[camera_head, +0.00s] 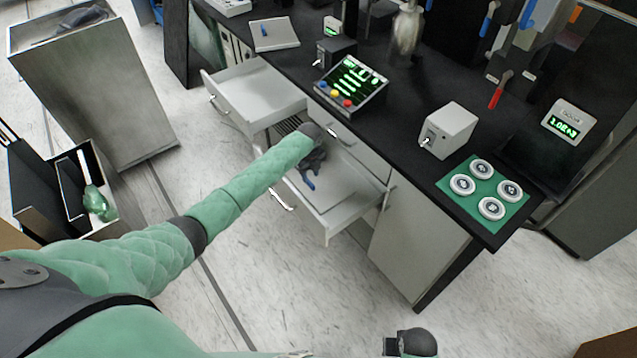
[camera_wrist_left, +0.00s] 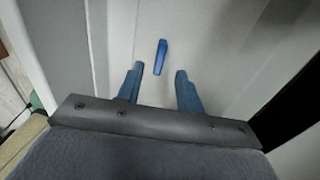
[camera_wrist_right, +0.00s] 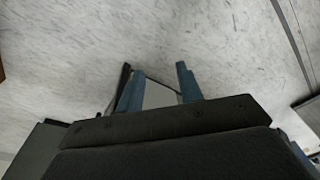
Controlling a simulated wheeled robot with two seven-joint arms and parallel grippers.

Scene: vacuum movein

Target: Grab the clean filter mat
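A pale flat sheet, seemingly the clean filter mat (camera_head: 343,187), lies in the open right-hand drawer (camera_head: 351,218) of the desk. In the left wrist view a short blue tab (camera_wrist_left: 160,57) stands out against a pale surface, just beyond and between my fingertips. My left gripper (camera_head: 308,178) reaches down into this drawer. Its two blue fingers (camera_wrist_left: 158,82) are apart with nothing held between them. The arm hides part of the drawer. My right gripper (camera_wrist_right: 157,70) is over the pale floor, with its fingers apart and a grey shape showing between them.
Another open drawer (camera_head: 258,88) is to the left. The black desk (camera_head: 392,118) carries a plate with a blue piece (camera_head: 274,34), a control panel (camera_head: 350,84), a grey box (camera_head: 448,131) and a green mat (camera_head: 485,187). A grey bin (camera_head: 90,85) stands left. Floor between is clear.

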